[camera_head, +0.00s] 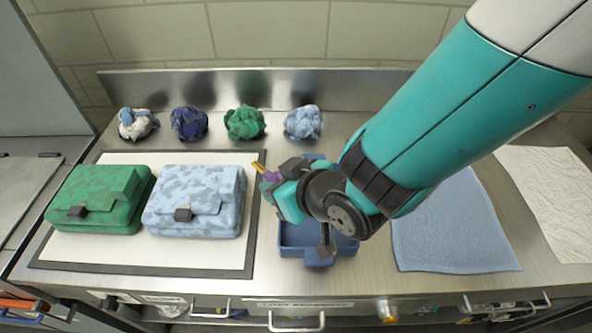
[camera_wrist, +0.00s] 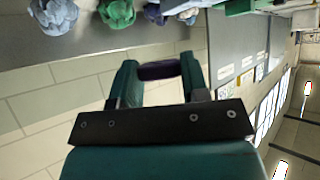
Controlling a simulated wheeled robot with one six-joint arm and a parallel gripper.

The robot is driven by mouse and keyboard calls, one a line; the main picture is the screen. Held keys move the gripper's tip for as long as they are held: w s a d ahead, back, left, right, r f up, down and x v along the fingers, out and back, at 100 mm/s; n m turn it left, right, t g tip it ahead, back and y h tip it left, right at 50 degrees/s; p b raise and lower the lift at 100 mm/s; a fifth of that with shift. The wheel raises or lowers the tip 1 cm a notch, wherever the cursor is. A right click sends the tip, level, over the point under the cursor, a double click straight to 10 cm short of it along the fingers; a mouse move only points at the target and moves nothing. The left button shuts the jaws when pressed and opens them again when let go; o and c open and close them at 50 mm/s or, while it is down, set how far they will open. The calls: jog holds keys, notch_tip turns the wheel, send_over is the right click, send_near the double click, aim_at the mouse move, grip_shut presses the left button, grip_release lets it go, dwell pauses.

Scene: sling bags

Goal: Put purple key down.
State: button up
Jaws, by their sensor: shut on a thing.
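The purple key (camera_head: 271,175) is held at the tip of my gripper (camera_head: 268,183), raised above the worktop near the right edge of the white mat. In the wrist view the key (camera_wrist: 158,71) shows as a dark purple bar between the two teal fingers of my gripper (camera_wrist: 158,74), which are shut on it. A small yellow part shows beside the key in the head view; I cannot tell if it belongs to the key. A blue tray (camera_head: 296,239) is below and right of the fingertips, partly hidden by my arm.
A green bag (camera_head: 95,195) and a pale blue bag (camera_head: 205,190) lie on the dark-edged white mat (camera_head: 150,255). Several crumpled cloths stand along the back, including a green one (camera_head: 245,122). A blue cloth (camera_head: 455,240) lies flat at right, beside a white textured sheet (camera_head: 560,190).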

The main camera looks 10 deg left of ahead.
notch_tip(320, 180, down, 13)
jog(key=shift+r+p, duration=0.15)
jog(key=shift+p, duration=0.9)
jog(key=shift+f+b, duration=0.7)
jog(key=o, duration=1)
jog(key=shift+r, duration=0.15)
jog(key=shift+r+p, duration=0.2)
jog(key=shift+p, duration=0.1)
jog(key=v, duration=0.6)
jog(key=b+v, duration=0.1)
jog(key=v, duration=0.5)
jog(key=shift+r, duration=0.4)
